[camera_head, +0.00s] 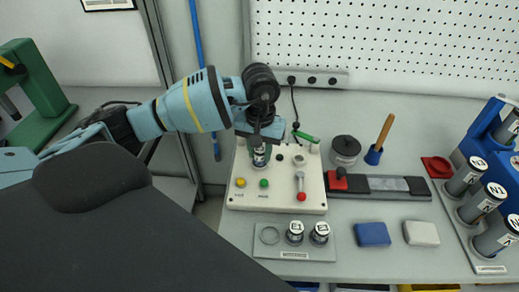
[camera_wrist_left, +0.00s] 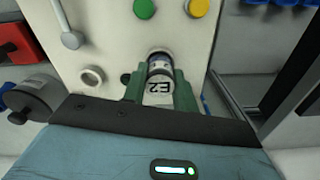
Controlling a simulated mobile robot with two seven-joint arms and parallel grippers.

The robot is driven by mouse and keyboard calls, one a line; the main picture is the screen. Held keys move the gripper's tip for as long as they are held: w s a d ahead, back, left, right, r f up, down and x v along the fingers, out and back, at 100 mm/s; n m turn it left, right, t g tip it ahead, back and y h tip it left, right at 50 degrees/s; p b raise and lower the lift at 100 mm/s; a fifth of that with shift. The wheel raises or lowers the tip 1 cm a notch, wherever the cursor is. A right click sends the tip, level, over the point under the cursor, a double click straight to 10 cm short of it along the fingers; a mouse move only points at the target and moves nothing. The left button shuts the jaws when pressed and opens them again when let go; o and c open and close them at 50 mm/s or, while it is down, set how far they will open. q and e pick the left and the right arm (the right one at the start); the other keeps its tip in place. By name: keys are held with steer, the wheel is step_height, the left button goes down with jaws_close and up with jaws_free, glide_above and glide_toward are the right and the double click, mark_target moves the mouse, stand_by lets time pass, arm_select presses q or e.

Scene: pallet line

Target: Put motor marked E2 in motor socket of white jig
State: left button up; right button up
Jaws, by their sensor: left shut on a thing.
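The motor marked E2 (camera_head: 261,157) is a small dark cylinder with a white label; it also shows in the left wrist view (camera_wrist_left: 158,86), with its marking upside down. My left gripper (camera_head: 264,141) is shut on it, with green fingers on both sides in the wrist view. The motor is over the upper left part of the white jig (camera_head: 282,200). The motor hides the spot beneath it, so I cannot tell whether it is in a socket or above it. My right gripper is not in view.
In front, a grey tray (camera_head: 283,254) holds two motors and one empty ring. Blue and white blocks lie to its right. A rack of larger cylinders stands far right.

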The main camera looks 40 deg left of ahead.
mark_target(260, 149)
arm_select(q)
steer(key=shift+f, duration=0.15)
steer(key=o, duration=1)
step_height(260, 149, up, 12)
steer(key=shift+r, duration=0.2)
